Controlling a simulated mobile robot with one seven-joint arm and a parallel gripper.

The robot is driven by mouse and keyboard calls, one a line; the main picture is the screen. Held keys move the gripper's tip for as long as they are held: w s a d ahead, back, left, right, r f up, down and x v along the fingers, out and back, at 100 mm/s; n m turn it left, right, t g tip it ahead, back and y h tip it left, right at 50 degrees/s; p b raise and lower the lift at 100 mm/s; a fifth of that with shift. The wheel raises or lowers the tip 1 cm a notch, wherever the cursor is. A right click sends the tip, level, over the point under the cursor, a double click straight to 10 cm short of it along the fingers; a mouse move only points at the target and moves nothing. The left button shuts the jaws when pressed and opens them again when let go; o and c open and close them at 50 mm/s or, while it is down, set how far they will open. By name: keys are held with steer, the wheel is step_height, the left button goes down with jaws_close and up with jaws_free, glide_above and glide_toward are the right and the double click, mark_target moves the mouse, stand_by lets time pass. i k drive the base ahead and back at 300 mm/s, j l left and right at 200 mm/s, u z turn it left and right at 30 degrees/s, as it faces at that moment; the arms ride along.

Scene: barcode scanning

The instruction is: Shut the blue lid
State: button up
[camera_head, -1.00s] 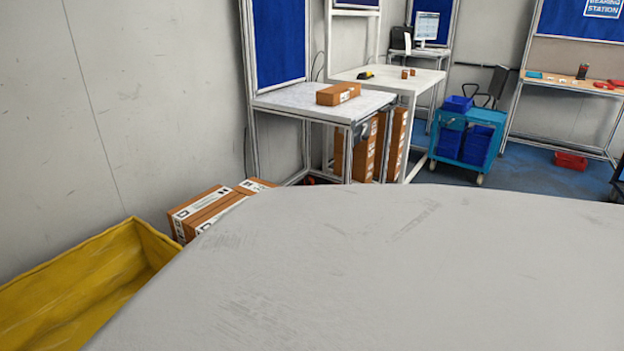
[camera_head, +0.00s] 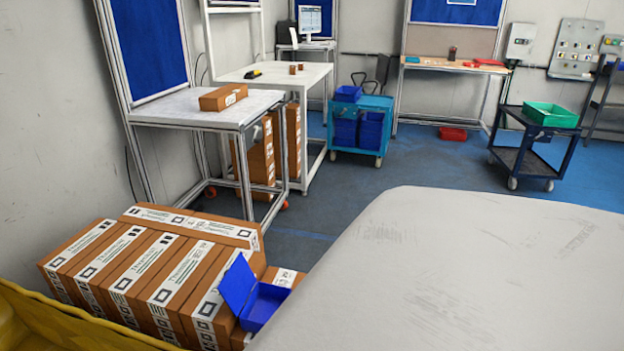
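The blue lid (camera_head: 238,285) stands raised and tilted open on the left side of a small blue box (camera_head: 264,305). The box sits beside the stacked brown cartons at the lower middle of the head view. Its lower right part is cut off by a large pale grey surface in the foreground. My gripper is not in view.
Brown labelled cartons (camera_head: 150,280) lie left of the box, with a yellow bin (camera_head: 60,325) at the lower left. Behind are a white table (camera_head: 200,114) with a carton, a blue cart (camera_head: 360,128) and a dark cart (camera_head: 535,150) with a green tray. Blue floor is clear between them.

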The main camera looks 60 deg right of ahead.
mark_target(238, 282)
steer(key=z, duration=1.25)
steer(key=i+l+u, duration=0.1)
steer(key=i+u, duration=0.2)
steer(key=i+l+u, duration=0.15)
steer(key=i+u, duration=0.15)
